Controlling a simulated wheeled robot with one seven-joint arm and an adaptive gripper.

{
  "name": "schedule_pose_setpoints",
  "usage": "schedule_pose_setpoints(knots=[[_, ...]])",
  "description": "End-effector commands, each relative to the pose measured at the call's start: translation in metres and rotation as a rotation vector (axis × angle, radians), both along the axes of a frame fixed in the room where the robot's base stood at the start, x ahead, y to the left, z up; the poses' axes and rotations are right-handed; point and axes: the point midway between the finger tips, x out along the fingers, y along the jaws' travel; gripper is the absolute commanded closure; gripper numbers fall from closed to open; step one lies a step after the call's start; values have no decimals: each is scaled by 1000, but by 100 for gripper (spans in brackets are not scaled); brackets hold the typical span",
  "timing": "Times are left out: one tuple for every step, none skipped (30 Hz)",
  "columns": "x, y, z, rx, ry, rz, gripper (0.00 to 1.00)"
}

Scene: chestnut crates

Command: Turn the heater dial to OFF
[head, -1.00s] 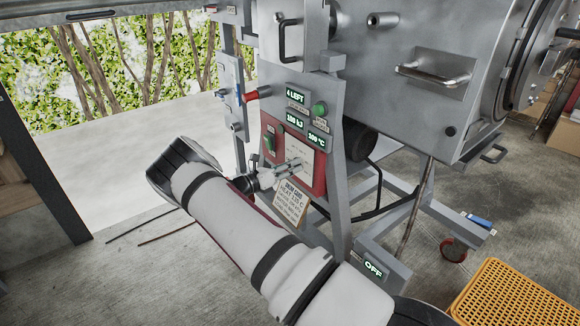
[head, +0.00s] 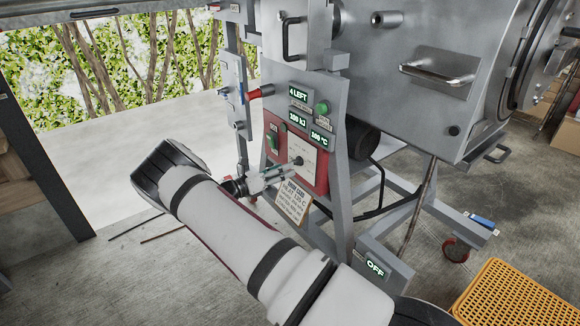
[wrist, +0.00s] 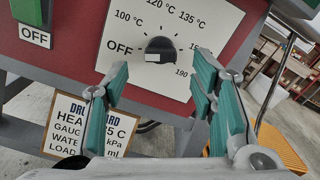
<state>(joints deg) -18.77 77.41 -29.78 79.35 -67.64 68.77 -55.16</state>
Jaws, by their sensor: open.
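The heater dial (wrist: 160,50) is a black round knob on a white plate (wrist: 215,25) marked OFF, 100, 120, 135 and higher values up to 190 °C. Its white mark sits on the left side, toward the OFF label. In the head view the dial (head: 298,160) is small on the red panel. My gripper (wrist: 160,78) is open and empty, its teal-padded fingers below and to either side of the dial, apart from it. In the head view my gripper (head: 286,173) is just left of and below the dial.
A green switch (wrist: 33,12) labelled OFF is on the red panel, left of the plate. A paper card (wrist: 90,125) hangs below it. Small displays (head: 298,92) sit above the panel; a lower display (head: 375,268) reads OFF. A yellow crate (head: 500,295) stands at lower right.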

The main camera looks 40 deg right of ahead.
Motion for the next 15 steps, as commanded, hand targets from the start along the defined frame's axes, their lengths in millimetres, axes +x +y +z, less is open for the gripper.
schedule_pose_setpoints(knots=[[0, 12, 0, 1, 0, 3, 48], [0, 18, 0, 2, 0, 4, 48], [0, 27, 0, 2, 0, 4, 48], [-1, 32, 0, 1, 0, 3, 48], [-1, 37, 0, 1, 0, 2, 48], [-1, 44, 0, 1, 1, 3, 48], [-1, 49, 0, 0, 1, 3, 48], [-2, 53, 0, 0, 1, 2, 48], [-2, 58, 0, 0, 1, 1, 48], [-2, 61, 0, 1, 1, 1, 48], [-2, 64, 0, 2, 1, 1, 48], [-2, 68, -1, 1, 1, 1, 48], [-2, 69, 0, 1, 1, 1, 48], [-3, 71, 0, 0, 1, 1, 48], [-3, 72, 0, 0, 2, 0, 48]])
